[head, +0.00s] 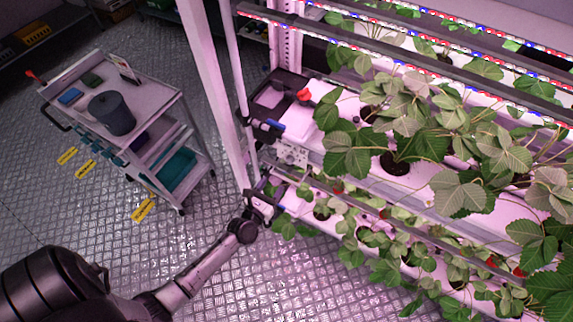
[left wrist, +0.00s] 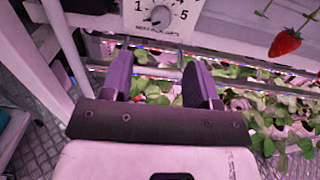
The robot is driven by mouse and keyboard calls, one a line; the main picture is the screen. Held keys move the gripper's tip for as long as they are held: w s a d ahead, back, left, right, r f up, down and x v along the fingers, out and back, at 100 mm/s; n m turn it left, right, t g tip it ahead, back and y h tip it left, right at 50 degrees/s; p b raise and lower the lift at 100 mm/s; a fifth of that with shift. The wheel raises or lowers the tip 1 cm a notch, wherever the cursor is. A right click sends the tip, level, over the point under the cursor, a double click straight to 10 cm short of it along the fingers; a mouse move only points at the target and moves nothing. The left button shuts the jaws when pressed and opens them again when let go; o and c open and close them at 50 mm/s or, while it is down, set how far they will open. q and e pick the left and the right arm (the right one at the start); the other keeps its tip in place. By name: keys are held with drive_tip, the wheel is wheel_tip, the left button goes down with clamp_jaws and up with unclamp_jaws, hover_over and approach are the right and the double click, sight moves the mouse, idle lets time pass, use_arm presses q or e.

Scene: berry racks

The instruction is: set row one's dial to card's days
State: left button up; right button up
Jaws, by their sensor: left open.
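A pale dial plate (head: 292,154) is at the left end of an upper rack row. In the left wrist view a round dial knob (left wrist: 158,15) sits on that plate, with 1 at its left and 5 at its right. The plate's top is cut off, and I cannot tell the knob's setting surely. My left gripper (left wrist: 158,80) is open and empty, its two dark fingers apart below the dial. In the head view my left gripper (head: 264,198) is by the rack's end, below the plate. A small upright card (head: 125,69) stands on the trolley; its writing is too small to read.
A grey trolley (head: 150,88) on the left carries a dark bucket (head: 111,113) and small boxes. A white post (head: 215,90) stands close to my left arm. Leafy strawberry plants (head: 405,120) fill the rack. A red strawberry (left wrist: 285,43) hangs right of the dial.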

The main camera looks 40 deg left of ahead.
sight(288, 163)
use_arm(q)
drive_tip(key=w, duration=0.3)
drive_tip(key=w+a, duration=0.1)
drive_tip(key=w, duration=0.2)
drive_tip(key=w+a, duration=0.1)
drive_tip(key=w, duration=0.3)
drive_tip(key=c, duration=0.9)
